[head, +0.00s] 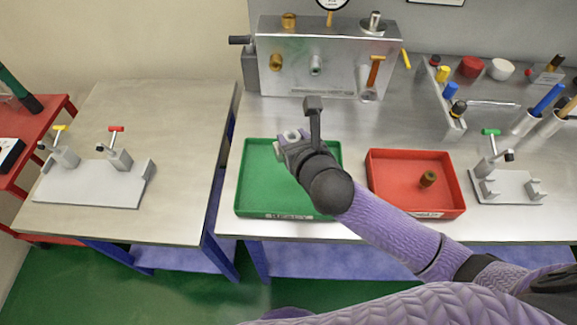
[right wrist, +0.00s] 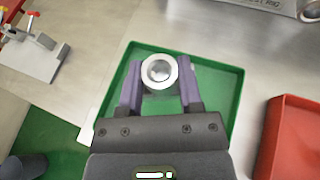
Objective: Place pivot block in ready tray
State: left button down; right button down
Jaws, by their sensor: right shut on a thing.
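The pivot block (right wrist: 159,71) is a grey metal piece with a round bore; in the right wrist view it sits between the purple fingers. My right gripper (right wrist: 159,88) is shut on it, over the green tray. In the head view the block (head: 291,135) shows at the tip of my right gripper (head: 293,143), above the tray's upper middle. The green ready tray (head: 262,214) has a label on its front wall and looks otherwise empty. I cannot tell the block's exact height above the tray floor. My left gripper is not in view.
A red tray (head: 415,210) with a brass part (head: 428,179) stands to the right. A metal test rig (head: 318,60) stands behind. Clamp fixtures sit on the left table (head: 95,183) and far right (head: 506,186). A gap separates the two tables.

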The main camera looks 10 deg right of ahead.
notch_tip(320, 180, down, 10)
jog(key=b, duration=0.5)
jog(key=shift+r, duration=0.15)
jog(key=shift+c, duration=1.3)
grip_release()
